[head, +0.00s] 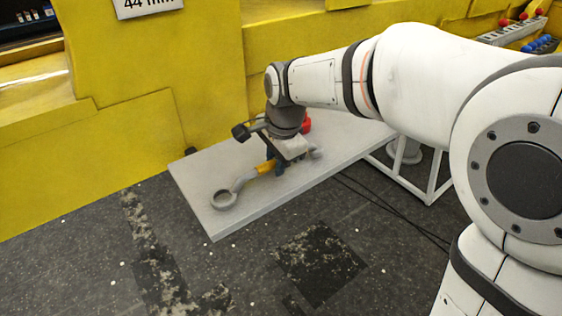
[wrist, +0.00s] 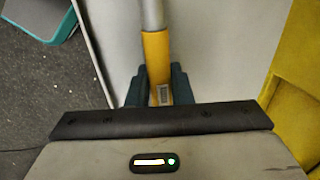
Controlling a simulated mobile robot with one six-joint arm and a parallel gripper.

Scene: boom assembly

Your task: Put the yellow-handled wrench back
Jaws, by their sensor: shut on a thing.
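The yellow-handled wrench (head: 264,168) has a grey ring end (head: 223,199) toward the front left of a light grey table (head: 215,230). In the wrist view its yellow handle (wrist: 156,58) runs up from between the fingers into a grey shaft. My gripper (head: 277,165) is shut on the yellow handle, over the table. In the wrist view the dark fingers (wrist: 157,88) lie on both sides of the handle. I cannot tell whether the wrench touches the tabletop. The far end of the wrench is partly hidden by my gripper.
A red object (head: 306,124) shows behind my gripper. Yellow walls (head: 130,135) stand close behind the table. A white frame (head: 432,178) is at the table's right. Dark speckled floor (head: 200,275) lies open in front. A sign reading 44 mm (head: 148,5) hangs above.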

